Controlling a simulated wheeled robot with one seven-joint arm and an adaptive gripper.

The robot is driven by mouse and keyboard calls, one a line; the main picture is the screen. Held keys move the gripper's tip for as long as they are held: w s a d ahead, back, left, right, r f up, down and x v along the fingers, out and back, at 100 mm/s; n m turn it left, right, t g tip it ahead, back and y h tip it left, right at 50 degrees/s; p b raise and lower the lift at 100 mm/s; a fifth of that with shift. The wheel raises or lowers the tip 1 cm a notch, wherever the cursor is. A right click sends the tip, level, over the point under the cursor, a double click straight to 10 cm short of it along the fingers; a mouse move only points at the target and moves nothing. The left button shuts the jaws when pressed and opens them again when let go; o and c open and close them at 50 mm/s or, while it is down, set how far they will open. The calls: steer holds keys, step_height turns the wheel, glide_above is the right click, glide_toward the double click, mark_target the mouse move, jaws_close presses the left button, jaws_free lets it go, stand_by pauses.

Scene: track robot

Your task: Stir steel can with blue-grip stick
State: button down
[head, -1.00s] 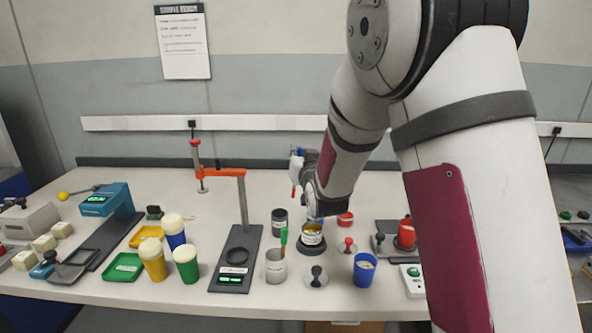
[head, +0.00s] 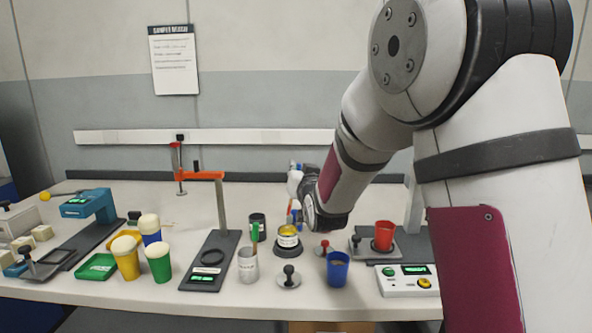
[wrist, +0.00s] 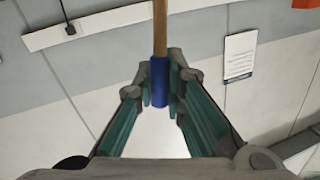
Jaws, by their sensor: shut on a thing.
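My gripper (wrist: 160,90) is shut on the blue grip of a stick (wrist: 159,85) in the wrist view. The stick's plain wooden shaft (wrist: 160,28) runs out past the fingertips. In the head view my gripper (head: 297,186) is small and partly hidden by my wrist, above and behind a labelled can with yellow contents (head: 288,241). That can stands on a dark round base and looks like the steel can. A bit of blue (head: 290,213) shows just above it. I cannot tell whether the stick's tip is inside the can.
A blue cup (head: 338,269), a dark-knobbed weight (head: 289,277) and a red cup (head: 383,236) are near. An orange-armed stand (head: 221,205) rises to the left.

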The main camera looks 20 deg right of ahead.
step_height(320, 180, down, 10)
steer(key=b, duration=0.8)
steer(key=shift+a+r, duration=0.2)
steer(key=shift+w, duration=0.1)
stand_by(0.4)
